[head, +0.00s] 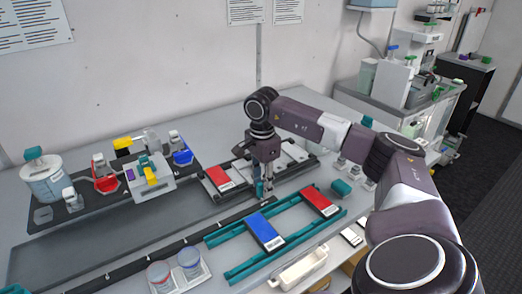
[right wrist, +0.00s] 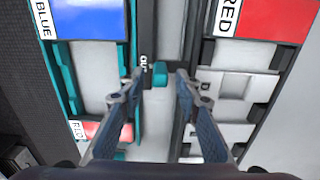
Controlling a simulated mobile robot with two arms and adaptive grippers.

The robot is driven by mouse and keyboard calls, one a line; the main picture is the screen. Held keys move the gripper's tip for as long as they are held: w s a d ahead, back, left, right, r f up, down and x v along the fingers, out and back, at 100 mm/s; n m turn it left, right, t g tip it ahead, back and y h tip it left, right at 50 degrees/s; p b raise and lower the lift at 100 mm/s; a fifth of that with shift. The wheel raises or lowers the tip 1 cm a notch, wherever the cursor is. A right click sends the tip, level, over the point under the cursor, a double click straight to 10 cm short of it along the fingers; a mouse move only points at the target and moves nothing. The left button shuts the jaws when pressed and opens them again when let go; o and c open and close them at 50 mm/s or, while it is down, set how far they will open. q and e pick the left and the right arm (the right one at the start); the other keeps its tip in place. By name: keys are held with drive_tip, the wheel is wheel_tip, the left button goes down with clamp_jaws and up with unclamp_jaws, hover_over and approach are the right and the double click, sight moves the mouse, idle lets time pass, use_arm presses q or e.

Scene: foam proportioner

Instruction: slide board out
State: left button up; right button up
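A small teal knob (right wrist: 160,72) sits on a narrow dark rail, beside an "OUT" label (right wrist: 143,62), in the right wrist view. My right gripper (right wrist: 160,80) is open, with one finger on each side of the knob and gaps visible. In the head view, my right gripper (head: 264,190) points down between two racks. The teal rack (head: 225,275) in front holds a blue board (head: 264,231) and a red board (head: 320,202). The dark rack behind holds a red board (head: 219,178) and grey pieces. My left gripper is not in view.
A long dark rail (head: 130,267) runs left along the table. A grey machine (head: 150,178), a clear tank (head: 47,180) and red and blue bins stand at the left. Two round cups (head: 189,261) and a cream tray (head: 300,268) are in front. A teal block (head: 341,188) lies right.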

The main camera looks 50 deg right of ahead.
drive_tip(key=shift+a, duration=0.1)
drive_tip(key=shift+w+r, duration=0.1)
wheel_tip(320, 180, up, 12)
idle(0.4)
idle(0.5)
